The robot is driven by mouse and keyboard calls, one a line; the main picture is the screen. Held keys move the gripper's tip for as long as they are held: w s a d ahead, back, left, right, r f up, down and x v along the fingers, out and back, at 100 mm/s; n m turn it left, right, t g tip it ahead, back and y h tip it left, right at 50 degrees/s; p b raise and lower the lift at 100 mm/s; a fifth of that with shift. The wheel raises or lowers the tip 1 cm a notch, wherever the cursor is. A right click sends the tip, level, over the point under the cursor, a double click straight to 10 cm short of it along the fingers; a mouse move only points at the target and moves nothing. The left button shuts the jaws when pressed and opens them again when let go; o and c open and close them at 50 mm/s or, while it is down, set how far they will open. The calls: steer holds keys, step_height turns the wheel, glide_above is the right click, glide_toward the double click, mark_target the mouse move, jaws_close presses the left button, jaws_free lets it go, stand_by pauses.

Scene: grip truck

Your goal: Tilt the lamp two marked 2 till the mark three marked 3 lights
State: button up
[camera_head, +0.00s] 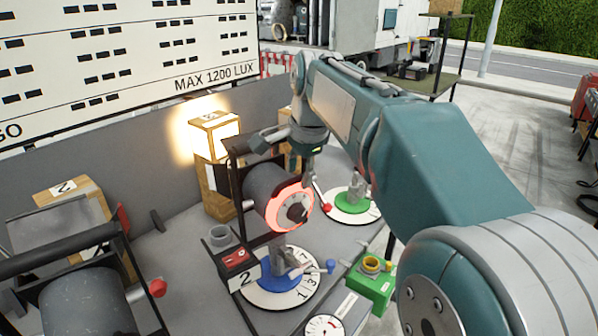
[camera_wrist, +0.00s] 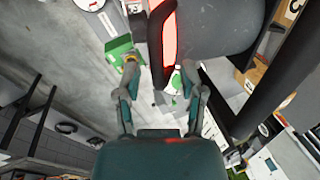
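Lamp two (camera_head: 268,190) is a dark drum with a glowing red-orange front, in a black yoke behind a red plate marked 2 (camera_head: 241,279). It stands on a blue base with a numbered white dial. A red knob (camera_head: 325,207) on a dark rod shows at the lamp's right. My gripper (camera_head: 310,165) is just beyond and right of the lamp. In the wrist view my gripper (camera_wrist: 160,90) has its fingers apart, with the lamp's glowing front (camera_wrist: 168,35) ahead; contact is unclear. A wooden box (camera_head: 214,135) behind the lamp glows brightly; its number is hard to read.
Another box marked 2 (camera_head: 68,205) stands unlit at the left. A second dark lamp (camera_head: 85,300) fills the near left corner. A green box with a yellow knob (camera_head: 372,275) and a green base on a white dial (camera_head: 350,205) stand right of lamp two.

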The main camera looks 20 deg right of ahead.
steer(key=shift+r, duration=0.1)
steer(key=a+v, duration=0.1)
steer(key=v, duration=1)
steer(key=shift+d+r, duration=0.3)
steer(key=shift+d, duration=0.15)
steer(key=shift+s, duration=0.1)
